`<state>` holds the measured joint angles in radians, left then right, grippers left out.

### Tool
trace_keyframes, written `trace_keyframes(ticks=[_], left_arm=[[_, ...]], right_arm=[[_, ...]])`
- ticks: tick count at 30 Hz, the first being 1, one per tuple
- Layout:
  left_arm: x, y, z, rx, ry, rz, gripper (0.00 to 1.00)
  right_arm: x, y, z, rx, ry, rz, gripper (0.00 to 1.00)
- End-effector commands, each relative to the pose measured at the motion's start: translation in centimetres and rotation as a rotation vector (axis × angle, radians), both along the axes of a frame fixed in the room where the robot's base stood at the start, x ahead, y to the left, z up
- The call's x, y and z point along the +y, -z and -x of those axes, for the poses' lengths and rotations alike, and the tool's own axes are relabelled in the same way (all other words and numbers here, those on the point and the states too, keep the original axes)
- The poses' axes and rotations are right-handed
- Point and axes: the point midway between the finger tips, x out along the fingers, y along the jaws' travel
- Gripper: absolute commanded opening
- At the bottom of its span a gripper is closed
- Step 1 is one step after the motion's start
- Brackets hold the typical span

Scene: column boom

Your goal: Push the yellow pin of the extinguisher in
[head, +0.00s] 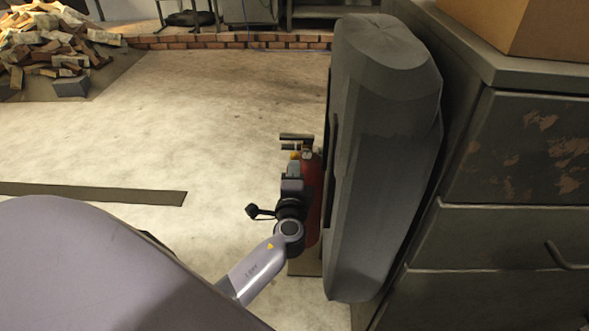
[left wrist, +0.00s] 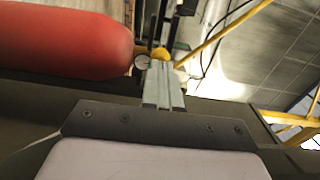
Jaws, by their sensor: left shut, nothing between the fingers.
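The red extinguisher (head: 313,205) stands beside the grey block, partly hidden behind my left wrist. Its yellow pin (head: 295,155) shows as a small spot near the top, below the dark handle (head: 296,137). In the left wrist view the red body (left wrist: 65,42) lies at left, with a round gauge (left wrist: 141,62) at its end. The yellow pin (left wrist: 161,53) shows there just past the fingertips of my left gripper (left wrist: 161,66). The gripper is shut and empty, with its tips close to the pin; I cannot tell whether they touch. My right gripper is not in view.
A tall grey rounded block (head: 385,160) stands close right of the extinguisher. A worn drawer cabinet (head: 520,150) with a cardboard box (head: 530,25) on top is farther right. The floor at left is open, with a brick pile (head: 50,50) at the back.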

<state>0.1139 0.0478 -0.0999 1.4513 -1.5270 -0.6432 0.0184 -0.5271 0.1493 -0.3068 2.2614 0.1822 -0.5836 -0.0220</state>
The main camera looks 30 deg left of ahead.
Motion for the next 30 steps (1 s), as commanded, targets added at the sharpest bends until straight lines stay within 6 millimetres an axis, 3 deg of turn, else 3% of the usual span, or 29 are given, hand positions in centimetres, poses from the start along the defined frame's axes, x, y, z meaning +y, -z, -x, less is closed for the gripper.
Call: trace_keyframes(ticks=[6,17,22,30], left_arm=[[0.7,0.1,-1.1,0.001,-0.001,0.001,0.00],[0.8,0.0,-1.2,0.000,0.000,0.000,0.00],[1.5,0.3,-2.4,-0.001,0.000,-0.002,0.00],[2.3,-0.2,-3.5,-0.002,-0.001,-0.001,0.00]], right_arm=[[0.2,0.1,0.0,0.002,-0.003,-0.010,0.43],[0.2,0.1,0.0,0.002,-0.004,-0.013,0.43],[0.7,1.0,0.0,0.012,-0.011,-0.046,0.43],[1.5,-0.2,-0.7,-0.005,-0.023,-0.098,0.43]])
